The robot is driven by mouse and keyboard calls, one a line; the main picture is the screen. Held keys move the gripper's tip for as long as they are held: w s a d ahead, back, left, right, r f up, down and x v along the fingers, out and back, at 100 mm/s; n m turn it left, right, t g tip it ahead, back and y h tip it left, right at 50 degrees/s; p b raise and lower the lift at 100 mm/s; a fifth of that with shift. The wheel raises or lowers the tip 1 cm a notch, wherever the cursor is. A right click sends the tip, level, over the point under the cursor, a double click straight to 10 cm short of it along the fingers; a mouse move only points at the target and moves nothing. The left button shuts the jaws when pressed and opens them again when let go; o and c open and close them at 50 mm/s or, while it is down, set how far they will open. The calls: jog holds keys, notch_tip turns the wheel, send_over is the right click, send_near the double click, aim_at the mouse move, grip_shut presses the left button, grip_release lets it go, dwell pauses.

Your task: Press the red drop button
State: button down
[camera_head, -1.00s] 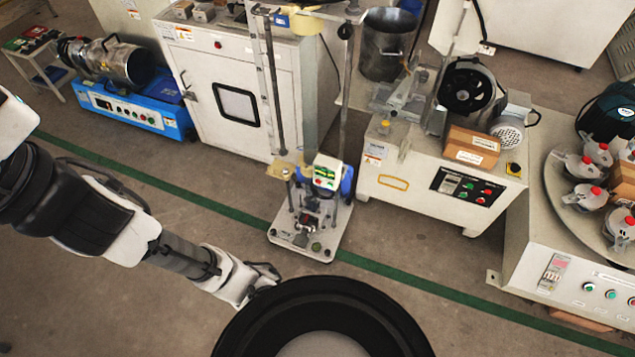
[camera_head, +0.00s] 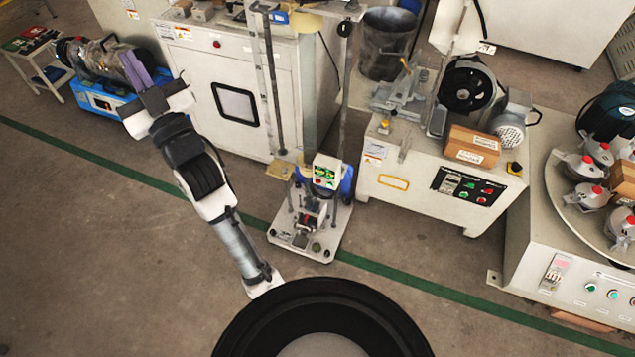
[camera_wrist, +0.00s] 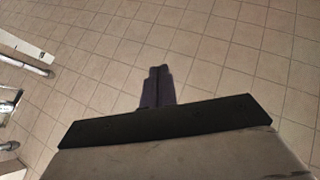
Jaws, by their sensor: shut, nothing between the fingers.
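A small control box (camera_head: 326,173) with green and red spots sits on the drop test stand (camera_head: 295,240) in the middle of the head view. The red button (camera_head: 330,184) is only a tiny spot on the box's face, hard to make out. My gripper (camera_head: 130,60) is at the upper left, in front of the blue machine, well to the left of the stand and touching nothing I can see. In the wrist view my gripper (camera_wrist: 159,70) shows purple-grey fingers shut together, empty, over tiled floor. The button is not seen in that view.
A white cabinet (camera_head: 185,65) stands behind the stand, with a blue machine (camera_head: 100,98) to its left. A white bench with a control panel (camera_head: 468,186) stands at right, then a round table (camera_head: 560,200). The floor (camera_head: 90,240) in front is clear.

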aim_at(318, 181)
jog(key=w+d+f+m+g+h, duration=0.1)
jog(key=w+d+f+h, duration=0.25)
jog(key=f, duration=0.55)
jog(key=w+d+f+m+h, duration=0.2)
jog(key=w+d+f, duration=0.15)
jog(key=f, duration=0.45)
jog(key=w+d+f+m+g+h, duration=0.1)
jog(key=w+d+f+h, duration=0.25)
jog(key=f, duration=0.55)
jog(key=s+d+f+m+g+h, duration=0.1)
jog(key=s+d+f, duration=0.1)
jog(key=d+f, duration=0.3)
jog(key=s+d+f+m+g+h+b, duration=0.1)
jog(key=d+f, duration=0.4)
jog(key=f, duration=0.8)
jog(key=s+d+f+m+g+h, duration=0.1)
jog(key=s+d+f+g+h, duration=0.1)
jog(key=d+f, duration=0.3)
notch_tip(318, 181, down, 4)
jog(key=shift+s+f+m+g, duration=0.25)
jog(key=shift+s+m+g, duration=0.2)
jog(key=shift+s, duration=0.35)
jog(key=w+d+b, duration=0.2)
jog(key=w+b, duration=0.1)
jog(key=w, duration=0.5)
jog(key=shift+w+d, duration=0.2)
jog(key=shift+d, duration=0.2)
jog(key=shift+w+b, duration=0.15)
jog(key=shift+b, duration=0.15)
